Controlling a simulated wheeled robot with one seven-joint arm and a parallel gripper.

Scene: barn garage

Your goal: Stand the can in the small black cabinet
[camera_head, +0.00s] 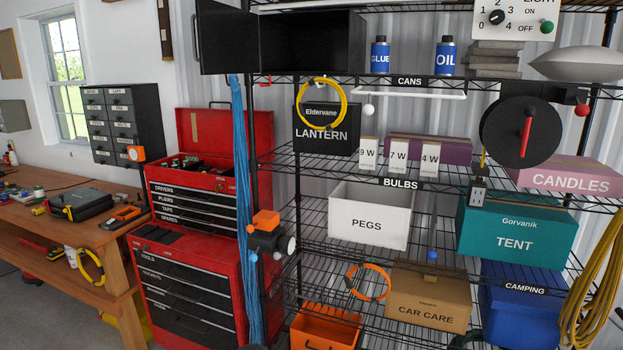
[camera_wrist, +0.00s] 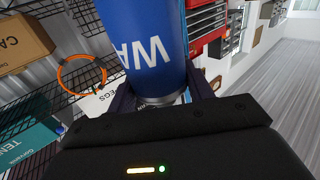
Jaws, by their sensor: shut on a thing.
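A blue can (camera_wrist: 143,30) with white letters, partly cut off and starting "WA", is between the fingers of my gripper (camera_wrist: 161,92) in the wrist view. My gripper is shut on it; the lettering appears inverted and the silver rim faces my palm. The can's far end is out of frame. Neither the can nor my gripper shows in the head view. The small black cabinet (camera_head: 312,42) is on the top left of the wire rack. Its door (camera_head: 228,42) stands open to the left. The inside is dark and no contents can be made out.
Blue GLUE (camera_head: 380,57) and OIL (camera_head: 445,57) cans stand right of the cabinet, on the CANS shelf (camera_head: 410,81). A LANTERN box (camera_head: 325,133) sits below. A red tool chest (camera_head: 195,285) and a blue hanging bundle (camera_head: 242,180) are on the left.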

